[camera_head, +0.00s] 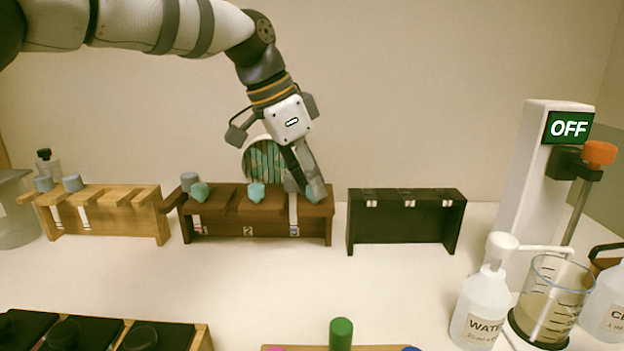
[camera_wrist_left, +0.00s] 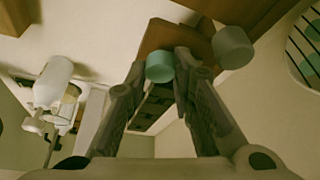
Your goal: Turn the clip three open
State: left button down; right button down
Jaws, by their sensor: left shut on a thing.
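The dark brown rack (camera_head: 270,236) stands at mid-table, with labels 1, 2 and 3 on its front. My left gripper (camera_head: 304,190) reaches down from above at place three, over label 3 (camera_head: 294,231). Its fingers hide most of that place in the head view. In the left wrist view a teal clip (camera_wrist_left: 160,66) sits between the fingertips, and the fingers are shut on it. A grey cap (camera_wrist_left: 232,47) is just beside them. My right gripper is not in view.
A light wooden rack (camera_head: 110,226) stands to the left and a black rack (camera_head: 405,232) to the right. A water bottle (camera_head: 480,312), a beaker (camera_head: 545,305) and a stirrer showing OFF (camera_head: 568,128) are at the right. The table in front of the brown rack is clear.

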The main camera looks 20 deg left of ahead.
pick_arm(q)
jog(key=shift+m, duration=0.6)
jog(key=c, duration=1.4)
grip_release()
jog(key=shift+g, duration=0.3)
jog(key=v, duration=1.2)
jog(key=shift+a, duration=0.15)
